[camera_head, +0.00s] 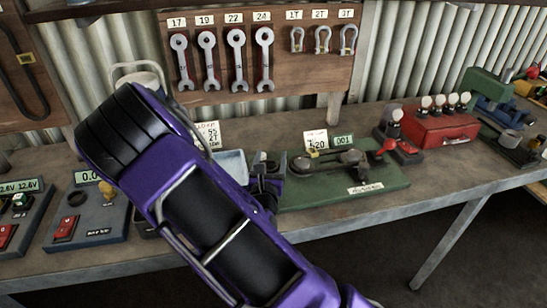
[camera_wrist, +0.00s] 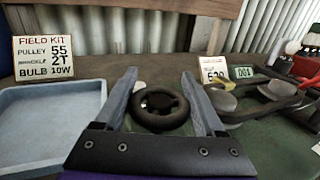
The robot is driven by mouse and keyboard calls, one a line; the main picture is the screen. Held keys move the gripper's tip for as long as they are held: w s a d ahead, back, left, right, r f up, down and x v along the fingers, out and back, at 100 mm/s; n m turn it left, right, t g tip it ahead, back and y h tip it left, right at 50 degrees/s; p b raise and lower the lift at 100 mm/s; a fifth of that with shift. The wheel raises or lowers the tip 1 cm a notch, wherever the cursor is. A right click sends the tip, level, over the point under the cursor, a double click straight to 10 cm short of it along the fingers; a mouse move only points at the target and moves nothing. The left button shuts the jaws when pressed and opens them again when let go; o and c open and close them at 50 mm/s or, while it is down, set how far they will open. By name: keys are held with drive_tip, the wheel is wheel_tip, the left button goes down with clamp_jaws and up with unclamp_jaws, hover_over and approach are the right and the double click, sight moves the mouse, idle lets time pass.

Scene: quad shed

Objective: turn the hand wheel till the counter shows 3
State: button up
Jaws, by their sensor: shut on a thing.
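The hand wheel (camera_wrist: 160,121) is a dark ring with a hub, between the two grey fingers of my gripper (camera_wrist: 160,84) in the wrist view. The fingers close on opposite sides of its rim. In the head view my gripper (camera_head: 266,178) is at the left end of a green base (camera_head: 375,184), and I cannot make out the wheel there. The counter (camera_head: 343,141) is a small green display behind the base and reads 001. It also shows in the wrist view (camera_wrist: 243,72). A white card (camera_head: 315,140) stands beside it.
The base carries round metal pulleys (camera_head: 352,157). A pale blue tray (camera_wrist: 45,118) and a field kit card (camera_wrist: 43,57) are to the left. A red-knobbed lever (camera_head: 388,146) and a red box with bulbs (camera_head: 440,124) stand to the right. Wrenches (camera_head: 237,60) hang behind.

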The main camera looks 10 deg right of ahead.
sight(261, 161)
drive_tip(key=shift+a+n+t+y, duration=0.15)
drive_tip(key=shift+n+y, duration=0.5)
drive_tip(key=shift+y, duration=0.3)
drive_tip(key=shift+a+n+t+y, duration=0.2)
drive_tip(key=shift+n+y, duration=0.4)
drive_tip(key=shift+y, duration=0.4)
drive_tip(key=shift+a+n+t+y, duration=0.1)
drive_tip(key=shift+n+t+y, duration=0.05)
drive_tip(key=shift+n+y, duration=0.65)
drive_tip(key=shift+y, duration=0.35)
drive_tip(key=shift+w+a+n+y, duration=0.1)
drive_tip(key=shift+a+n+y, duration=0.1)
drive_tip(key=shift+n+y, duration=0.5)
drive_tip(key=shift+y, duration=0.4)
drive_tip(key=shift+a+n+g+y, duration=0.25)
drive_tip(key=shift+n+y, duration=0.5)
drive_tip(key=shift+y, duration=0.45)
drive_tip(key=shift+s+a+n+g+y, duration=0.1)
drive_tip(key=shift+a+n+g+y, duration=0.1)
drive_tip(key=shift+n+g+y, duration=0.55)
drive_tip(key=shift+s+a+n+g+y, duration=0.1)
drive_tip(key=shift+a+n+g+y, duration=0.1)
drive_tip(key=shift+n+y, duration=0.95)
drive_tip(key=shift+s+a+g+y, duration=0.1)
drive_tip(key=shift+g+y, duration=0.4)
drive_tip(key=shift+y, duration=0.6)
drive_tip(key=shift+a+r+n+g+y, duration=0.15)
drive_tip(key=shift+n+g+y, duration=0.15)
drive_tip(key=shift+n+y, duration=0.15)
